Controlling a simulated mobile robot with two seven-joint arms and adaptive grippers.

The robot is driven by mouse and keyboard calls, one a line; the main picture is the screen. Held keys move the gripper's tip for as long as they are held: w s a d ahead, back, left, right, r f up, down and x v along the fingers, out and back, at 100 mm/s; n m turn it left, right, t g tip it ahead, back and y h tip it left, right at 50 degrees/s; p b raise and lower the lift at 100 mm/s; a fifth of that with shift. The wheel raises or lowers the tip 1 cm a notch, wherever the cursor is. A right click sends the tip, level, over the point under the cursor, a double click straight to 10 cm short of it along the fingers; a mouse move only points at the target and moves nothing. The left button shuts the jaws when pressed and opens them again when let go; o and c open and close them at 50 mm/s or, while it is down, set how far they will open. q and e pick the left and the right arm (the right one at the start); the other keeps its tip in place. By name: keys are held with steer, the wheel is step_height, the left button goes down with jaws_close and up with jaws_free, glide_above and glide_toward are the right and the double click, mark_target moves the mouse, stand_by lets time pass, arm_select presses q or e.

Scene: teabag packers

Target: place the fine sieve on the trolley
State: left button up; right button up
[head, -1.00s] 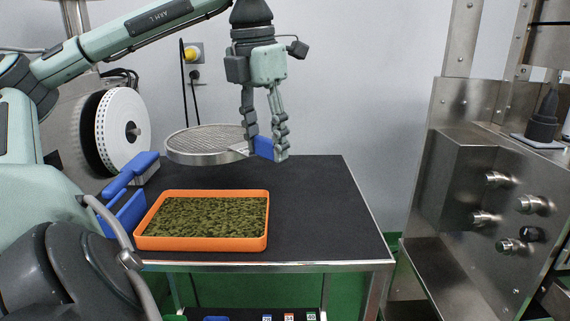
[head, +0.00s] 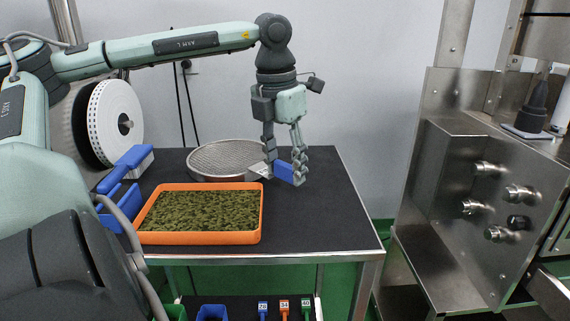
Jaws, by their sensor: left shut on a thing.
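The fine sieve (head: 228,157) is a round, shallow metal sieve with a mesh face and a blue handle (head: 284,173). It is at the back of the trolley's black top (head: 320,215), level or nearly so, low over the surface or on it; I cannot tell if it touches. My left gripper (head: 285,172) points down and is shut on the blue handle, at the sieve's right side. My right gripper is not in view.
An orange tray (head: 262,213) of dark green leaves stands on the trolley in front of the sieve. Blue items (head: 120,195) sit at the trolley's left edge. Tools marked with numbers (head: 284,308) are on the lower shelf. A steel machine (head: 475,190) stands to the right. The trolley's right part is clear.

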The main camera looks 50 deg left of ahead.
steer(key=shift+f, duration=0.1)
arm_select(q)
steer(key=o, duration=0.9)
steer(key=shift+f, duration=0.1)
steer(key=o, duration=0.5)
steer(key=shift+c, duration=0.2)
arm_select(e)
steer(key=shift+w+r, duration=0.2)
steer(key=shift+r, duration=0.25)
arm_select(q)
steer(key=shift+r, duration=0.55)
step_height(320, 180, up, 11)
steer(key=s, duration=0.1)
steer(key=shift+s, duration=0.25)
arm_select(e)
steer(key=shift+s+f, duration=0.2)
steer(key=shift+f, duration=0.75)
